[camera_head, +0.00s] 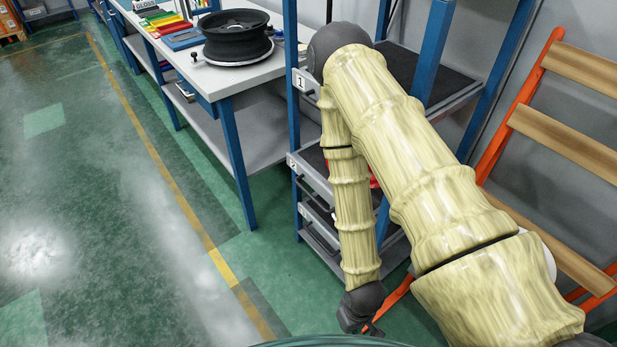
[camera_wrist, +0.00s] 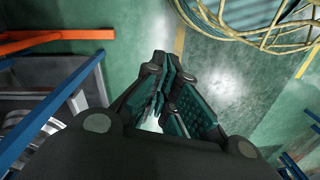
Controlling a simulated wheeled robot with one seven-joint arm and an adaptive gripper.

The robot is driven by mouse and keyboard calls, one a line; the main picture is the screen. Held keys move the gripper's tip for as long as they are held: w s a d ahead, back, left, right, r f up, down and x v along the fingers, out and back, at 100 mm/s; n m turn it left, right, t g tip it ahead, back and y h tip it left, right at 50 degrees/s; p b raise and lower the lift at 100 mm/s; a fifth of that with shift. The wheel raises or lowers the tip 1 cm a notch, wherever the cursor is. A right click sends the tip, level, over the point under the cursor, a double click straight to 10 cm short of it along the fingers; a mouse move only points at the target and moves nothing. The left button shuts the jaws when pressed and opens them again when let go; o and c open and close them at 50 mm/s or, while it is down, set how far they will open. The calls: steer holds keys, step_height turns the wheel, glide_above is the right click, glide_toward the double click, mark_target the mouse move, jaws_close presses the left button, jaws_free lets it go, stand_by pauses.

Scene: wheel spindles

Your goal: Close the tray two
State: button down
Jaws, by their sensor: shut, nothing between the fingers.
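A rack with blue posts stands right of the workbench in the head view. Tray two (camera_head: 308,174), a grey drawer with a "2" label at its left corner, is in the rack's middle. My arm covers much of it, so I cannot tell how far it is pulled out. A bit of red shows behind my arm at its height. My gripper (camera_head: 366,326) hangs low in front of the rack, apart from the tray, partly cut off from view. In the wrist view my gripper (camera_wrist: 172,92) is shut and empty, over the green floor.
Tray one (camera_head: 312,84) is above, and a lower tray (camera_head: 318,220) is beneath. The workbench (camera_head: 235,80) carries a black wheel rim (camera_head: 238,36). An orange frame with wooden slats (camera_head: 565,140) stands at right. The floor at left (camera_head: 90,200) is clear.

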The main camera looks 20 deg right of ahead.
steer(key=w+a+r+n, duration=0.2)
steer(key=w+r+n, duration=0.25)
steer(key=w, duration=0.45)
steer(key=w+a+r+n+h, duration=0.1)
steer(key=w+a+r+n, duration=0.15)
steer(key=w+n, duration=0.45)
steer(key=w+a+r+n, duration=0.1)
steer(key=w+r+n, duration=0.3)
steer(key=w, duration=0.6)
steer(key=w+d+r+n+t+h+p, duration=0.15)
steer(key=w+r+n+h, duration=0.3)
steer(key=w+r, duration=0.7)
steer(key=shift+n+y, duration=0.25)
steer(key=shift+n, duration=0.15)
steer(key=shift+w+d+f+p, duration=0.35)
steer(key=shift+w+d+f, duration=0.15)
steer(key=shift+d+f, duration=0.9)
steer(key=shift+w+d+f+p, duration=0.3)
steer(key=shift+w+d+f, duration=0.45)
steer(key=shift+f, duration=1.1)
steer(key=shift+w+d+f+p, duration=0.3)
steer(key=shift+d+f+p, duration=0.05)
steer(key=shift+d+f, duration=1.15)
steer(key=shift+a+f, duration=0.1)
